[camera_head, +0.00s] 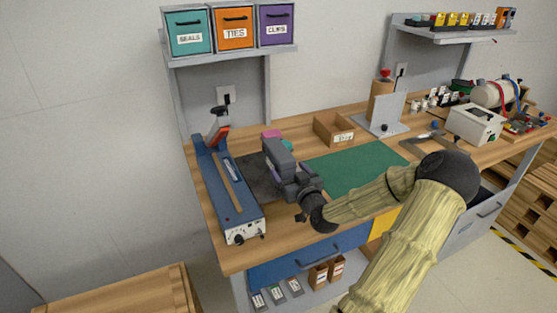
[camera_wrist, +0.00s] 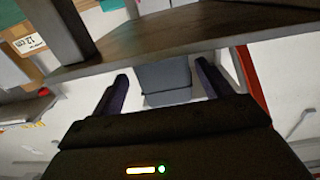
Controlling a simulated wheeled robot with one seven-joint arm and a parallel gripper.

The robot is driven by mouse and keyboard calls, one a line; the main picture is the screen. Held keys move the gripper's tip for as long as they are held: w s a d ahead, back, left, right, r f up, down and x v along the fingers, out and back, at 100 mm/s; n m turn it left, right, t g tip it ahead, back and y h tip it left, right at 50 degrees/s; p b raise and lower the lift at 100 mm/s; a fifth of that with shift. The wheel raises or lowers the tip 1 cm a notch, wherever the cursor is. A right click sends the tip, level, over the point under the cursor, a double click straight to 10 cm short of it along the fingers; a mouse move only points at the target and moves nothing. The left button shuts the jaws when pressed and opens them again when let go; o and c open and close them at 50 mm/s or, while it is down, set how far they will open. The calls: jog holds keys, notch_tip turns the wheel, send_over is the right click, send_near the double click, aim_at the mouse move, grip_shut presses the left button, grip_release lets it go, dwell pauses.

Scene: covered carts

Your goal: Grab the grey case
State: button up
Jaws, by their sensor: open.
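The grey case appears to be the upright grey block (camera_head: 279,152) above the dark mat, at the left part of the bench. In the wrist view a grey box-like shape (camera_wrist: 165,78) with a seam across it shows between my two fingers. My gripper (camera_wrist: 162,90) is open, one dark purple finger on either side of that shape, with light gaps beside it. I cannot tell whether either finger touches it. In the head view my gripper (camera_head: 277,168) is close against the grey block, and parts of the two overlap.
A long blue sealer (camera_head: 222,185) lies left of my gripper. A shelf (camera_head: 232,55) with labelled bins hangs above. The green mat is mostly clear.

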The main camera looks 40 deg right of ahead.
jog(key=shift+w+r, duration=0.15)
jog(key=shift+w, duration=0.35)
jog(key=p+x, duration=0.1)
jog(key=x, duration=0.3)
jog(key=shift+w+a, duration=0.1)
jog(key=shift+w, duration=0.05)
jog(key=shift+r, duration=0.1)
jog(key=c, duration=1.3)
jog(key=shift+w, duration=0.1)
jog(key=shift+c, duration=0.5)
jog(key=shift+a, duration=0.1)
jog(key=shift+r, duration=0.15)
